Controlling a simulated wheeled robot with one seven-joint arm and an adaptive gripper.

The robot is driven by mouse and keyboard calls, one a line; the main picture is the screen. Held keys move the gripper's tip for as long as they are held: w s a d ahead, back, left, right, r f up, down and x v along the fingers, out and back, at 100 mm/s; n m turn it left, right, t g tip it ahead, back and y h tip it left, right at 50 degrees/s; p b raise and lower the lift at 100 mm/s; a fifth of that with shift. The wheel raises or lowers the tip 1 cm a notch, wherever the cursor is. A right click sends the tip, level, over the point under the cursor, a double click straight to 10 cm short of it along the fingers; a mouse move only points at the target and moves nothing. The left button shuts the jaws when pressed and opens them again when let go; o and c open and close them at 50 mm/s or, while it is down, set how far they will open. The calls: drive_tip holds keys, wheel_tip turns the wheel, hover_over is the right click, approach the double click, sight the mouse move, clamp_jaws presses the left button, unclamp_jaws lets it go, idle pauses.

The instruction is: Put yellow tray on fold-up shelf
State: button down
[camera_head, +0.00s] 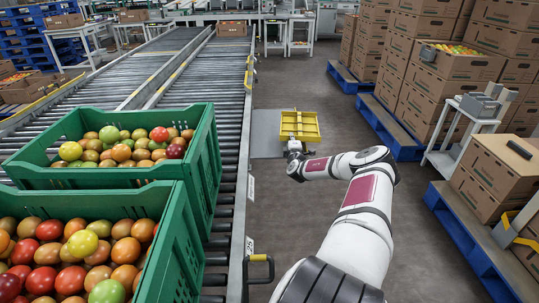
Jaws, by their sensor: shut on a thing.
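The yellow tray (300,124) is a shallow, divided tray just beyond the end of my arm, near the middle of the head view. My gripper (295,144) is at the tray's near side and is shut on it; the fingers are small and partly hidden by my wrist. The fold-up shelf (266,146) is a flat grey panel at the right side of the conveyor. The tray overlaps the right part of the shelf in the picture. I cannot tell whether the tray touches the shelf or is held above it.
Green crates of tomatoes (104,180) stand on the roller conveyor (228,85) at left. A yellow-handled bracket (259,259) juts from its near side. Stacked cartons (430,95) on blue pallets (390,127) and a small white stand (452,150) line the right. The grey floor aisle between is clear.

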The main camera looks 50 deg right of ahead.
drive_tip(key=a+f+b, duration=0.2)
drive_tip(key=a, duration=0.5)
drive_tip(key=a+f+b, duration=0.2)
drive_tip(key=a, duration=0.5)
drive_tip(key=shift+w+a+f, duration=0.15)
drive_tip(key=shift+w+f, duration=0.1)
drive_tip(key=shift+f, duration=0.15)
drive_tip(key=c, duration=2.2)
unclamp_jaws()
drive_tip(key=shift+f, duration=0.1)
drive_tip(key=o, duration=0.5)
